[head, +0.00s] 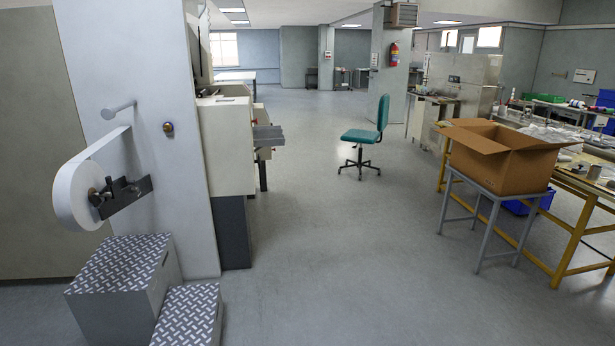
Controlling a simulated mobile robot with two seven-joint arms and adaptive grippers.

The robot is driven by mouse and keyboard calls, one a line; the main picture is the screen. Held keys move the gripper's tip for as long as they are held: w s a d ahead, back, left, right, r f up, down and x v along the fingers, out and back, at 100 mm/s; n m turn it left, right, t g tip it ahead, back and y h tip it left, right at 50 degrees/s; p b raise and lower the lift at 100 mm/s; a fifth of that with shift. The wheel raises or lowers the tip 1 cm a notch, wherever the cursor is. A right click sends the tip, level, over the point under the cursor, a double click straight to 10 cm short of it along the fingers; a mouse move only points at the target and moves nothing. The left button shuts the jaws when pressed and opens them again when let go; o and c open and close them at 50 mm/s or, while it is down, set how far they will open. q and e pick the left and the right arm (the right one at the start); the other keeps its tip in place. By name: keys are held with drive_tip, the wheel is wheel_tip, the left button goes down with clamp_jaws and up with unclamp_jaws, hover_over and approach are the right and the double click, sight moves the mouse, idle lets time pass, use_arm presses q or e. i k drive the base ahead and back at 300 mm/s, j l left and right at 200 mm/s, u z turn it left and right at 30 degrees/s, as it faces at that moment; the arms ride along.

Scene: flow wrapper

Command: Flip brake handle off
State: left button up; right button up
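A roll of white film (78,193) hangs on the side of the grey machine cabinet (150,110) at the left, and its film runs up to a roller bar (119,110). At the roll's hub is a dark bracket (127,198) with a small black handle (120,187), which may be the brake handle. It is too small to tell whether it is on or off. Neither of my grippers is in view.
Two tread-plate steps (122,268) stand below the roll. An open cardboard box (505,160) sits on a grey stand (482,187) at the right, beside a yellow-framed table (590,190). A green chair (366,137) stands mid-room.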

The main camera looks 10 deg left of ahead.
sight(135, 190)
drive_tip(key=i+u, duration=0.25)
drive_tip(key=u, duration=0.25)
drive_tip(key=i+u, duration=0.3)
drive_tip(key=u, duration=0.2)
drive_tip(key=i+l+u, duration=0.15)
drive_tip(key=u, duration=0.35)
drive_tip(key=i+l+u, duration=0.4)
drive_tip(key=i, duration=0.35)
drive_tip(key=i+l+u, duration=0.35)
drive_tip(key=i+l, duration=0.3)
drive_tip(key=i+l+u, duration=0.4)
drive_tip(key=i+l, duration=0.15)
drive_tip(key=l, duration=0.25)
